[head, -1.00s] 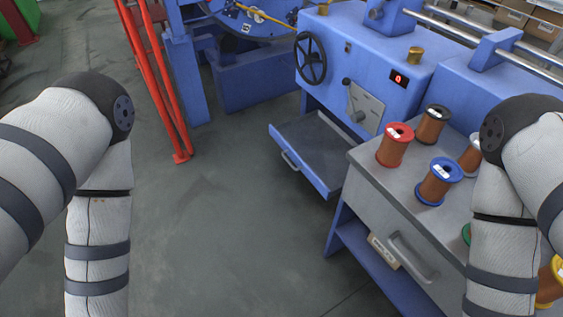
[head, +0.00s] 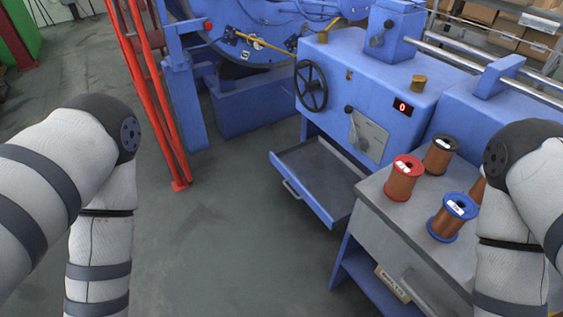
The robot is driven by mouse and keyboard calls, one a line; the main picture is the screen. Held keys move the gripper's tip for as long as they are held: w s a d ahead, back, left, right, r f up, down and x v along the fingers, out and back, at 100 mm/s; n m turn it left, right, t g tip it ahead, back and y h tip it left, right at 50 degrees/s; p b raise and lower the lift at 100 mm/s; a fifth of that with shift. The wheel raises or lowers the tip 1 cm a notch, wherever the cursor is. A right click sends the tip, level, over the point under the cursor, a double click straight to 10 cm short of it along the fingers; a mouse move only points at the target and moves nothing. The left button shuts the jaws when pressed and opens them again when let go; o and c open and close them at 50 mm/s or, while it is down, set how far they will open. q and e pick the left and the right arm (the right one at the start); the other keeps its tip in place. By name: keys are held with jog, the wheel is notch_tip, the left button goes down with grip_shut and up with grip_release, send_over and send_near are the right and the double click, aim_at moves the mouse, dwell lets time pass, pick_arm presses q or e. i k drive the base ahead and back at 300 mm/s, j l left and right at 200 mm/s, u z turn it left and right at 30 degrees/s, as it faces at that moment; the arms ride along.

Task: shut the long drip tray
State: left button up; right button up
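The long drip tray (head: 318,166) is a shallow blue tray with a grey inside, pulled out from under the blue machine (head: 375,75). Its blue front panel (head: 312,204) faces the open floor and carries a small grey handle (head: 291,189) near its left end. My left arm hangs at the left side and my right arm at the right side of the head view, both well apart from the tray. Both grippers are below the picture and out of view.
A grey-topped cabinet (head: 388,207) with several wire spools, including a red one (head: 403,178) and a blue one (head: 452,217), stands right of the tray. A red railing (head: 160,100) rises at the left. The grey floor (head: 220,240) before the tray is clear.

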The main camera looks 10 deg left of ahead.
aim_at(323, 177)
jog(key=i+j+z, duration=0.15)
jog(key=i+j, duration=0.25)
jog(key=i+j+z, duration=0.1)
jog(key=i+j, duration=0.25)
jog(key=i+j+z, duration=0.15)
jog(key=i+j, duration=0.2)
jog(key=j, duration=0.15)
jog(key=i+j+z, duration=0.15)
jog(key=i+j, duration=0.15)
jog(key=j, duration=0.2)
